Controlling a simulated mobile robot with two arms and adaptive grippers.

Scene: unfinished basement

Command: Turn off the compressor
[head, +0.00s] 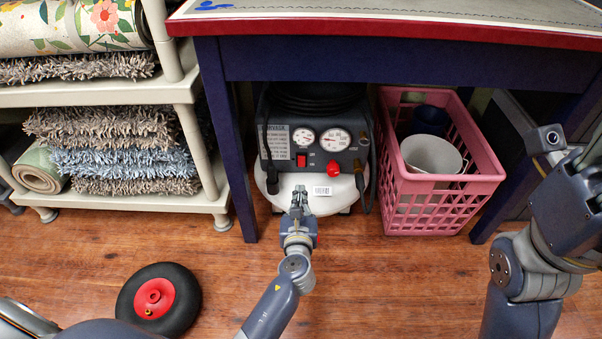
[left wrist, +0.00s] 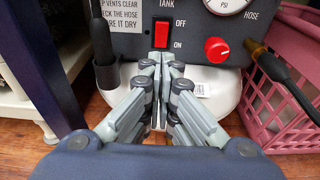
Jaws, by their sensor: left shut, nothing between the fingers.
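The compressor (head: 318,201) stands on the floor under the table, a white tank with a dark control panel (head: 312,128). Its red rocker switch (head: 301,160) also shows in the left wrist view (left wrist: 163,33), beside the OFF and ON labels, OFF above ON. I cannot tell which side is pressed. A red knob (head: 333,168) is right of the switch. My left gripper (head: 299,190) is shut and empty in front of the compressor. In the left wrist view its fingertips (left wrist: 163,62) appear just below the switch; contact is not clear. My right gripper is not seen.
The table's dark blue leg (head: 226,135) stands left of the compressor. A pink crate (head: 440,187) with containers is close on its right. A shelf with rugs (head: 184,92) and a wheel (head: 180,300) are left.

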